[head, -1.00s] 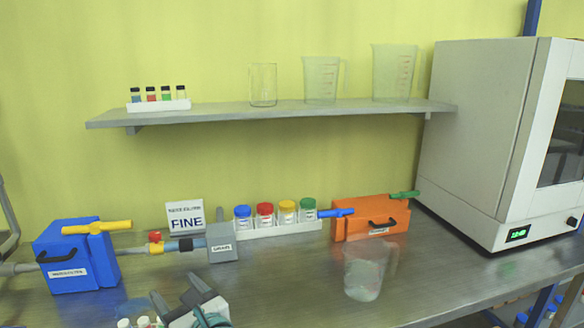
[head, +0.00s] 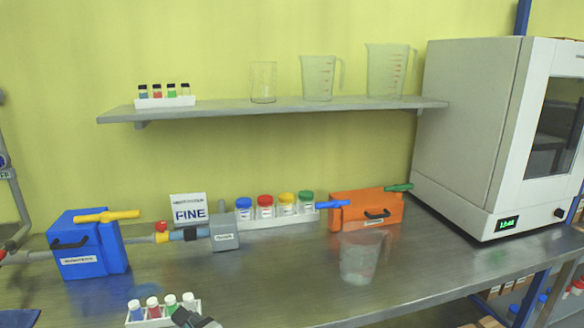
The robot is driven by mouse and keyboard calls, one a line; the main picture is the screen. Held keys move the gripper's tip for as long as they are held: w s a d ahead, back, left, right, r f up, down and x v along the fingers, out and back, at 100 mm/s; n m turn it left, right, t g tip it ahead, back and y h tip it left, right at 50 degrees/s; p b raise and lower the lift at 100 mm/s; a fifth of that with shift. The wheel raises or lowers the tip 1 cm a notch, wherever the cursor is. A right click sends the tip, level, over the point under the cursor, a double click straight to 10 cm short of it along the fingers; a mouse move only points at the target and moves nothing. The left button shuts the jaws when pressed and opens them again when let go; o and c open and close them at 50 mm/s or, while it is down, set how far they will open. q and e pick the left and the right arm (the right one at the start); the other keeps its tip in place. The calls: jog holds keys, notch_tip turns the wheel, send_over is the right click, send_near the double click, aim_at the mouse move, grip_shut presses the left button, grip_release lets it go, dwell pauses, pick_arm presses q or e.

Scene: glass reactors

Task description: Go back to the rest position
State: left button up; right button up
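Only a small dark part of one gripper (head: 190,318), which I take to be my left, shows at the bottom edge of the head view. It overlaps the right end of a white rack (head: 164,322) of small white-capped vials. Whether it touches the rack, and whether it is open, I cannot tell. The rest of it is cut off by the frame. My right gripper is not in view.
On the steel bench (head: 270,275) stand a blue box (head: 90,250), a grey block (head: 224,236), an orange box (head: 365,213), a clear beaker (head: 358,262) and a rack of colour-capped jars (head: 277,222). A shelf (head: 270,108) with glassware and a white oven (head: 470,140) are behind. The front middle bench is clear.

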pick_arm(q)
jog(key=s+f+n+g+h, duration=0.2)
jog(key=s+f+g, duration=0.15)
jog(key=f, duration=0.45)
jog(key=s+f+n+g+h, duration=0.1)
jog(key=s+f+g+h, duration=0.2)
jog(key=f, duration=0.4)
jog(key=s+d+f+n+g+h, duration=0.1)
jog(key=s+d+f+n+h, duration=0.3)
jog(key=s+f+n, duration=0.5)
jog(key=s+d+f+n+g+h, duration=0.1)
jog(key=s+d+f+n+h, duration=0.4)
jog(key=n, duration=1.1)
jog(key=s+d+f, duration=0.1)
jog(key=s+f, duration=0.2)
jog(key=s, duration=0.1)
jog(key=shift+s+d+f+n+g+h, duration=0.2)
jog(key=shift+f+n+g+h, duration=0.1)
jog(key=shift+f+n+g, duration=0.1)
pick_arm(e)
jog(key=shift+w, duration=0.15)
pick_arm(q)
jog(key=c, duration=0.4)
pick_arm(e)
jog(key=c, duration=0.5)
pick_arm(q)
jog(key=shift+a, duration=0.1)
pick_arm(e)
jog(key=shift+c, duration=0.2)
